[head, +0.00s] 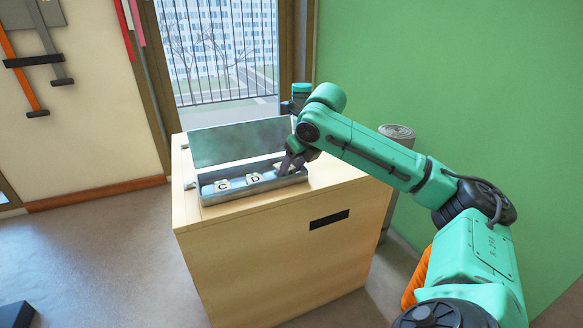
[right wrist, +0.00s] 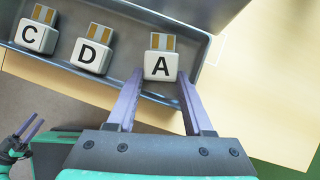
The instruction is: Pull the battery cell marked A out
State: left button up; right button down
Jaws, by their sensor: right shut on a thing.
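The battery cell marked A (right wrist: 160,66) is a white block with a black letter and brass-coloured strips on its far end. It shows at the tray's near wall in the right wrist view; I cannot tell whether it is raised from the floor. My right gripper (head: 285,165) is shut on it, one finger on each side, and mostly hides it in the head view. Cells D (head: 253,178) and C (head: 222,184) sit to its left in the grey metal tray (right wrist: 215,58). My left gripper (right wrist: 38,120) shows small in the right wrist view, fingers apart and empty.
The tray's lid (head: 235,143) stands open behind the cells. The tray is on a light wooden cabinet (head: 270,255), whose top has bare room around it. A grey rolled thing (head: 397,131) stands behind my right arm, by the green wall.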

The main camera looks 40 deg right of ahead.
pick_arm(q)
jog(key=shift+f, duration=0.15)
pick_arm(e)
jog(key=shift+f, duration=0.2)
jog(key=shift+c, duration=1.1)
grip_release()
pick_arm(q)
jog(key=shift+g, duration=0.5)
jog(key=r+p, duration=0.3)
jog(key=r, duration=0.1)
jog(key=shift+a, duration=0.25)
pick_arm(e)
jog(key=v, duration=1.4)
jog(key=shift+r, duration=0.3)
